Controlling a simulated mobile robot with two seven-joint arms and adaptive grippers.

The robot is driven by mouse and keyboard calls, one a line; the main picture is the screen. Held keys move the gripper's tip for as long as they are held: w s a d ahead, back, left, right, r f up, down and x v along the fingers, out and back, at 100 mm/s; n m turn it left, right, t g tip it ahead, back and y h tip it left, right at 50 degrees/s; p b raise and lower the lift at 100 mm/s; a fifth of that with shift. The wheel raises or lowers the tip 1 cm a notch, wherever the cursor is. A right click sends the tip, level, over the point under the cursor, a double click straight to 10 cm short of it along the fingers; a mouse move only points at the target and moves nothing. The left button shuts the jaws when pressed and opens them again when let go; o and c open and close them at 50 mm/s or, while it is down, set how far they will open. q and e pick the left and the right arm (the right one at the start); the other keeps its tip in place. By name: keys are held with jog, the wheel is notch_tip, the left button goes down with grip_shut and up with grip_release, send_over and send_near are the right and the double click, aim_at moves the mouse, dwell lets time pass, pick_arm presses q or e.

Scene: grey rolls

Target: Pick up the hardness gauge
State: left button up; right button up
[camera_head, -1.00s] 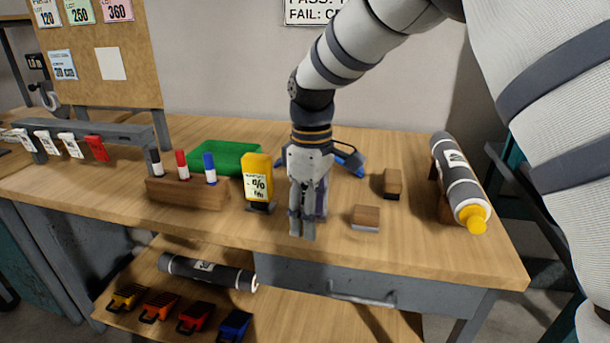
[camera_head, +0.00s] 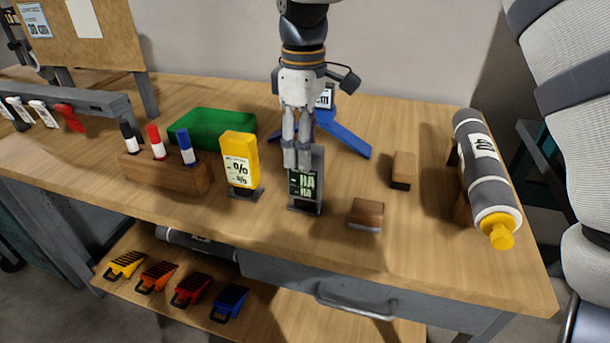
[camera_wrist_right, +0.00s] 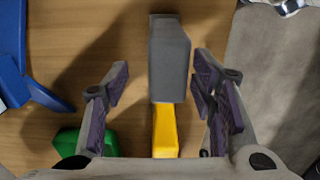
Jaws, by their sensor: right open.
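The hardness gauge (camera_head: 307,188) is a dark grey upright device with a green-on-black display reading "HA", on a small base near the table's front. My right gripper (camera_head: 297,158) points down at its upper part, its fingers open and overlapping the gauge's top in the head view. In the right wrist view the gauge (camera_wrist_right: 169,60) is a grey block between the two spread fingers (camera_wrist_right: 160,82), with a gap on each side. The fingers hide part of the gauge in the head view. My left gripper is not in view.
A yellow "%" meter (camera_head: 240,160) stands left of the gauge. A blue stand (camera_head: 345,135) is behind it, and a wooden block (camera_head: 366,213) is to its right. Left are a marker holder (camera_head: 165,174) and a green bin (camera_head: 215,128). A grey roll (camera_head: 485,165) lies right.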

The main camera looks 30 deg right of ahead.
aim_at(306, 179)
jog(key=f, duration=0.2)
jog(key=s+f, duration=0.1)
jog(key=f, duration=0.1)
jog(key=shift+a+f, duration=0.15)
jog(key=shift+f, duration=0.55)
grip_shut()
jog(key=shift+r, duration=0.15)
